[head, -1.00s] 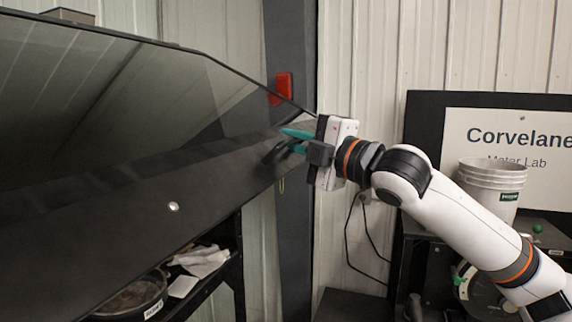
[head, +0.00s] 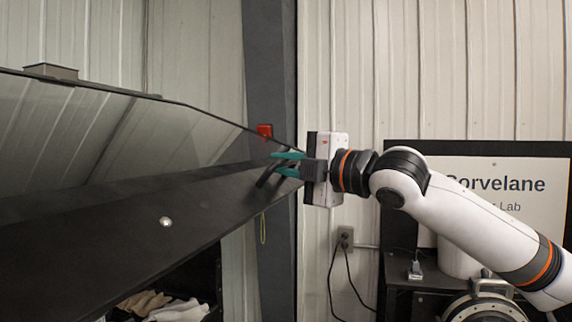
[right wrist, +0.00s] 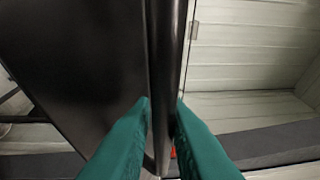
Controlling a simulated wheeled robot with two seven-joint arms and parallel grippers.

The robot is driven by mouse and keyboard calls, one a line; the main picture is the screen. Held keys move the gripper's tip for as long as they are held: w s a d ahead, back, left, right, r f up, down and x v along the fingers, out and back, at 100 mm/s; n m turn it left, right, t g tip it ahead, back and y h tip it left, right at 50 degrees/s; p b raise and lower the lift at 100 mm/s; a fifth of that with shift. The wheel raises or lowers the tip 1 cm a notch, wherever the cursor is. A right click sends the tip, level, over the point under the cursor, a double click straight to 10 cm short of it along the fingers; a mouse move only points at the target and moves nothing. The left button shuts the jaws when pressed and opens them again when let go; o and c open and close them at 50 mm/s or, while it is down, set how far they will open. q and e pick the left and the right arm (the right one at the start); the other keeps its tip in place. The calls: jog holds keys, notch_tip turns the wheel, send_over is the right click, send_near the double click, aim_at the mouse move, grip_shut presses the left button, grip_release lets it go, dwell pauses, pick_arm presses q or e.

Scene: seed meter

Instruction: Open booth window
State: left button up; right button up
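The booth window (head: 130,130) is a clear pane in a dark frame with a wide black lower panel (head: 100,235), filling the left of the head view and tilted outward. A dark bar handle (head: 267,174) is at its right end; the bar also runs upright through the middle of the right wrist view (right wrist: 167,60). My right gripper (head: 276,163) has its teal fingers on either side of this bar, closed against it. The right wrist view shows both fingertips (right wrist: 163,104) flanking the bar. My left gripper is not in view.
A dark post (head: 272,90) with a red box (head: 265,131) stands behind the window's right end. Cloths (head: 175,308) lie below the window. At right are a sign board (head: 500,185), a white bucket (head: 455,262) partly hidden by my arm, and a wall outlet (head: 345,238).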

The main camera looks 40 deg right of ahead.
jog(key=o, duration=0.3)
jog(key=shift+f, duration=0.1)
